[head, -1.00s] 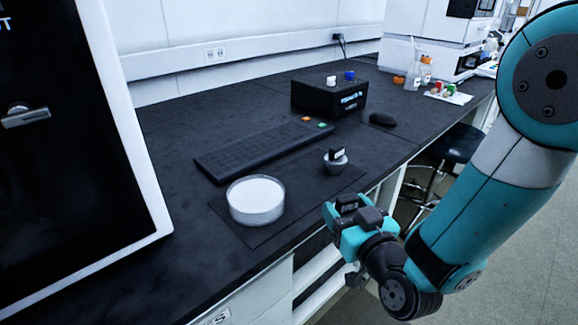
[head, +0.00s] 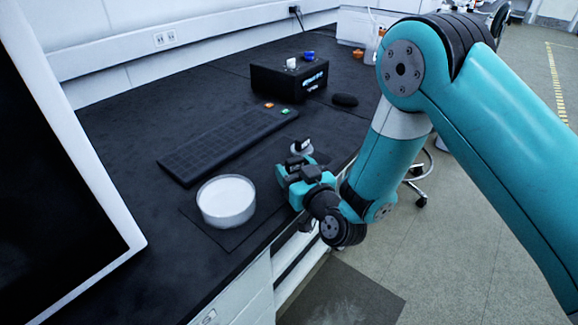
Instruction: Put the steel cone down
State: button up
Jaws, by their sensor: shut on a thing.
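I cannot tell whether the cone touches the mat or is slightly raised.
A round glass dish with white contents (head: 226,202) stands on the dark mat (head: 232,241), left of my gripper. A keyboard (head: 225,146), a black box (head: 288,79) and a mouse (head: 344,100) lie behind. The bench's front edge is close.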

jog(key=shift+s+a+f, duration=0.15)
jog(key=shift+s+a, duration=0.05)
jog(key=shift+a, duration=0.3)
jog(key=o, duration=1.1)
